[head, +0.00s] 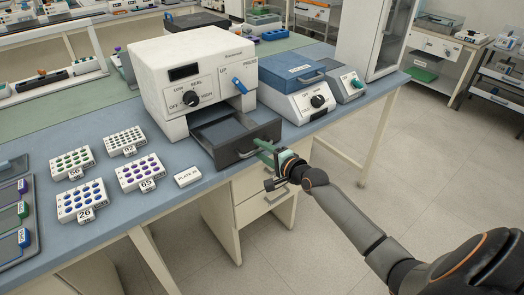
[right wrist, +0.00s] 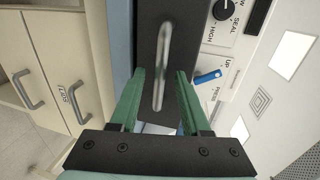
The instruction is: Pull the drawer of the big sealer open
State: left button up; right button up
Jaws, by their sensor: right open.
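The big sealer (head: 205,62) is a white box with a dial and a blue lever, standing on the blue bench. Its dark grey drawer (head: 208,131) sticks out toward me, with its inside showing. My right gripper (head: 268,150) is at the drawer's front, by the handle. In the right wrist view its green fingers (right wrist: 161,82) are open, one on each side of the metal handle (right wrist: 163,50). Whether they touch the handle I cannot tell. My left gripper is in neither view.
A small blue-lidded machine (head: 292,80) stands right of the sealer. Several white tube racks (head: 140,170) and a small white labelled box (head: 188,177) lie left of the drawer. Bench cabinet drawers (head: 262,185) are below. The floor at right is clear.

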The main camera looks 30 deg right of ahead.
jog(key=v, duration=1.2)
jog(key=shift+s+p, duration=0.3)
jog(key=shift+p, duration=0.05)
jog(key=shift+d, duration=0.1)
jog(key=s+a+f+n+g+y, duration=0.1)
jog(key=s+a+f+n+g, duration=0.5)
jog(key=s+a+f+n, duration=1.2)
notch_tip(320, 180, down, 4)
jog(key=shift+s+a+r+n, duration=0.1)
jog(key=shift+s+a+n, duration=0.15)
jog(key=shift+a+n, duration=0.65)
